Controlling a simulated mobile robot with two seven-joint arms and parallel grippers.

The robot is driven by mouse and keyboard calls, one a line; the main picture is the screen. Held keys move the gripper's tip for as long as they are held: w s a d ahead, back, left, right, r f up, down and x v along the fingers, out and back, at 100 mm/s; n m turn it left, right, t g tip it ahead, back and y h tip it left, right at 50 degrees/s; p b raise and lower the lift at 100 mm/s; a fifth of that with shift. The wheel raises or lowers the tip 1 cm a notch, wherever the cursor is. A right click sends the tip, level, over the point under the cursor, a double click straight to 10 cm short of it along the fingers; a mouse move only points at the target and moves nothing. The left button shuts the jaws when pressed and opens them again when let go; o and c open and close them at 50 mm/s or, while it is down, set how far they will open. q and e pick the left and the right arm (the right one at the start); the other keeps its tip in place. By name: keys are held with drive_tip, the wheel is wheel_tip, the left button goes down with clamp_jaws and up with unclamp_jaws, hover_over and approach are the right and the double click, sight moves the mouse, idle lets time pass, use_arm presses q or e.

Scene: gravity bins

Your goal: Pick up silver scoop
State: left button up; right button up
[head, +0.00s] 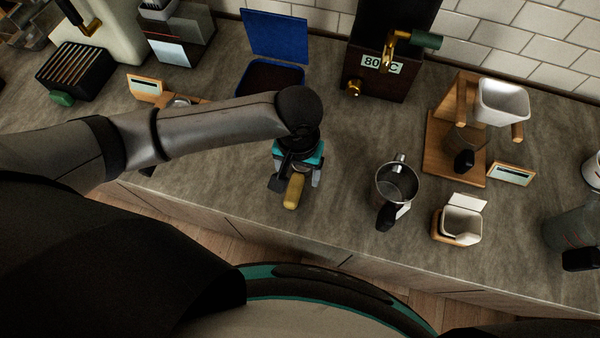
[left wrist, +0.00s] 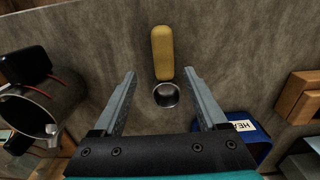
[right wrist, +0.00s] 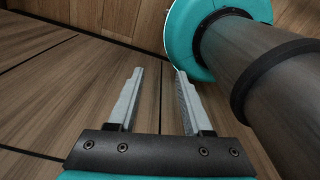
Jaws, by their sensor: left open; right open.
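The silver scoop (left wrist: 166,94) has a small round metal bowl and a yellow-tan handle (left wrist: 162,52), and lies on the grey counter. In the head view its handle (head: 293,191) shows just below my left gripper, and the bowl is hidden by the gripper. My left gripper (head: 295,183) is open above the scoop. In the left wrist view the bowl lies between the two open fingers (left wrist: 160,76), with the handle pointing away past the fingertips; nothing is held. My right gripper (right wrist: 158,72) is open and empty, over the wooden floor.
A metal pitcher (head: 397,183) stands right of the scoop. A blue-lidded box (head: 275,36) is behind my left gripper. A small white container (head: 461,226) and a wooden dripper stand (head: 440,150) are farther right. The counter's front edge runs close below the scoop.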

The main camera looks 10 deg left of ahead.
sight(296, 184)
use_arm(q)
drive_tip(key=f, duration=0.4)
drive_tip(key=shift+s+a+f, duration=0.1)
drive_tip(key=shift+a+f, duration=0.25)
drive_tip(key=shift+f+b, duration=0.3)
drive_tip(key=shift+f, duration=0.25)
clamp_jaws()
drive_tip(key=shift+r, duration=0.1)
idle(0.6)
